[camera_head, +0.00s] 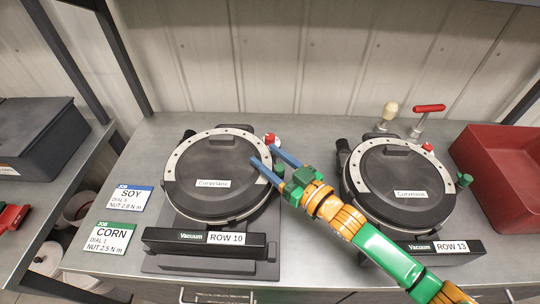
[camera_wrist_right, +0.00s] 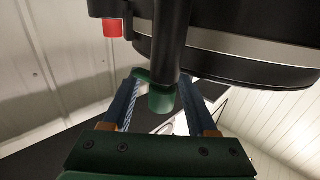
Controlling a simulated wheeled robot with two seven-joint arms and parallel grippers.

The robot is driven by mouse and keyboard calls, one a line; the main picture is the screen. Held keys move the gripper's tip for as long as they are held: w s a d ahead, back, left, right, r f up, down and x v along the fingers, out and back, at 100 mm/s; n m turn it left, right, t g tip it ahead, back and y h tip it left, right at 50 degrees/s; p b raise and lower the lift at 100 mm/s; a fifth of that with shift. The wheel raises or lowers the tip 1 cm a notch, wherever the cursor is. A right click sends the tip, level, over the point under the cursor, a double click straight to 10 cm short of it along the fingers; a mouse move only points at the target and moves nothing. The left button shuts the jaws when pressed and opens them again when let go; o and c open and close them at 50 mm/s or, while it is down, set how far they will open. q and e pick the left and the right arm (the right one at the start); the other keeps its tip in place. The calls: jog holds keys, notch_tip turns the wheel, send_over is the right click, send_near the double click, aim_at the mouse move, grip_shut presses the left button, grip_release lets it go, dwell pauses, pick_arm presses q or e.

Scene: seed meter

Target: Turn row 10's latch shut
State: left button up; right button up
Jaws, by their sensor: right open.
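Row 10's seed meter (camera_head: 212,185) is the left of two round black meters, with a grey rim and a "ROW 10" label (camera_head: 226,238). My right gripper (camera_head: 264,155) reaches its right edge from the lower right, with its blue fingers open. In the right wrist view a green-ended latch (camera_wrist_right: 161,102) on a dark post lies between the open fingers, with no clear grip on it. A red knob (camera_head: 270,139) sits just beyond the fingertips. My left gripper is out of view.
Row 13's meter (camera_head: 398,190) stands to the right, with a green knob (camera_head: 464,180) at its right side. Behind it are a cream knob (camera_head: 390,110) and a red-handled lever (camera_head: 428,108). A red bin (camera_head: 500,175) is at far right. Job cards (camera_head: 130,198) lie left.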

jog(key=shift+s+d, duration=0.1)
jog(key=shift+s, duration=0.1)
grip_shut()
jog(key=shift+f+n+g+y+b, duration=0.15)
jog(key=shift+n+g+y+b, duration=0.7)
jog(key=shift+g+b, duration=0.2)
jog(key=n+g+y+b, duration=0.2)
jog(key=g, duration=0.1)
jog(key=shift+s+a+n, duration=0.2)
jog(key=shift+s+n, duration=0.1)
jog(key=shift+n, duration=0.05)
jog(key=n+g+b, duration=0.2)
jog(key=g+b, duration=0.1)
jog(key=s+n+g+y+b, duration=0.1)
jog(key=n+g+b, duration=0.1)
jog(key=g+b, duration=0.1)
jog(key=n+g+b, duration=0.2)
jog(key=g+b, duration=0.2)
jog(key=shift+s+a+f, duration=0.2)
jog(key=shift+s+f, duration=0.05)
jog(key=shift+s, duration=0.15)
jog(key=shift+s+d+r+n+g+b, duration=0.15)
jog(key=shift+n+g+b, duration=0.25)
jog(key=shift+g+b, duration=0.3)
jog(key=shift+s+a+r+n+g+b, duration=0.15)
jog(key=shift+n+g+b, duration=0.3)
jog(key=shift+b, duration=0.35)
jog(key=shift+d, duration=0.1)
